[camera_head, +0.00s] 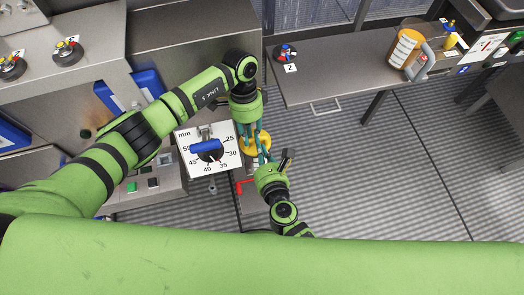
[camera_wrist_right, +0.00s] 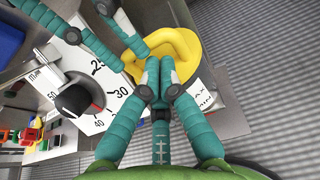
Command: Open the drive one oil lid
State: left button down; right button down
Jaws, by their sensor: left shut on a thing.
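The yellow oil lid (camera_head: 262,137) is right of the dial plate, partly hidden by my grippers. In the right wrist view, the yellow lid (camera_wrist_right: 186,48) shows a raised, curved part. My left gripper (camera_head: 250,141) reaches down from above and is shut on the lid; its teal fingers also show in the right wrist view (camera_wrist_right: 122,52). My right gripper (camera_head: 262,157) comes from below, close beside it. Its fingertips (camera_wrist_right: 160,74) are drawn together in front of the lid's near edge; I cannot tell whether they touch it.
A table (camera_head: 340,80) at the back right holds an orange-and-white container (camera_head: 404,48). The grated floor at right is clear.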

pick_arm(q)
jog(key=shift+s, duration=0.15)
pick_arm(e)
jog(key=shift+w+a+r, duration=0.2)
jog(key=shift+w+r, duration=0.35)
jog(key=shift+r, duration=0.15)
pick_arm(q)
jog(key=c, duration=1.1)
grip_release()
jog(key=shift+f, duration=0.1)
pick_arm(e)
jog(key=shift+w, duration=0.1)
jog(key=shift+d+f, duration=0.1)
jog(key=shift+d, duration=0.05)
